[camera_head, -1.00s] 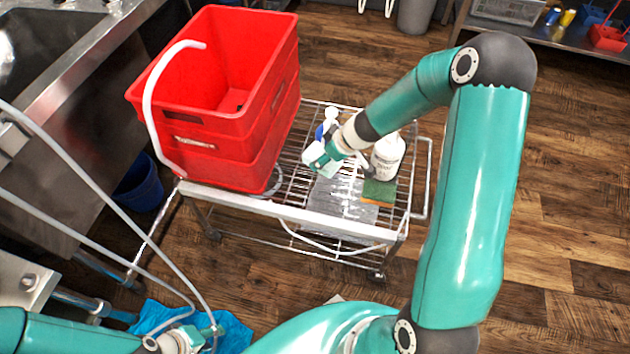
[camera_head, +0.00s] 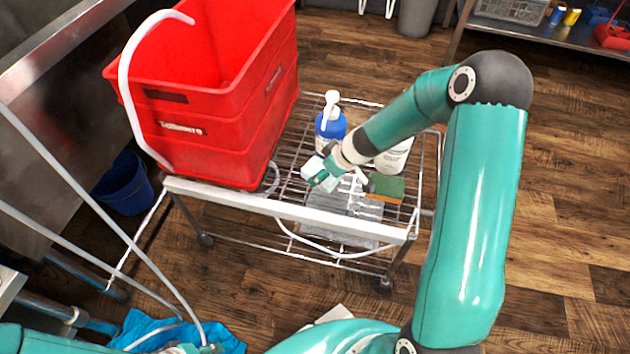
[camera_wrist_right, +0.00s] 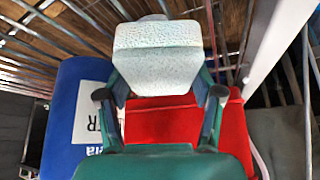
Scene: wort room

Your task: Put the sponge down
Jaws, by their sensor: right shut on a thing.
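My right gripper (camera_head: 326,180) is over the wire cart and shut on a pale, whitish block-shaped sponge (camera_head: 314,167). In the right wrist view the sponge (camera_wrist_right: 158,58) sits between the two fingers of the right gripper (camera_wrist_right: 162,96). I cannot tell whether the sponge touches the cart. A second sponge, green on top with an orange-brown edge (camera_head: 387,187), lies on the cart to the right of the gripper. My left gripper (camera_head: 205,349) is barely in view at the bottom edge, near a blue cloth, and its fingers are cut off.
The wire cart (camera_head: 285,208) carries a red crate (camera_head: 205,130) at its left. A blue bottle (camera_head: 330,128) and a white bottle (camera_head: 395,155) stand behind the gripper. A grey flat thing (camera_head: 343,222) lies in front. A blue bucket (camera_head: 124,184) and the blue cloth (camera_head: 150,330) are lower left.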

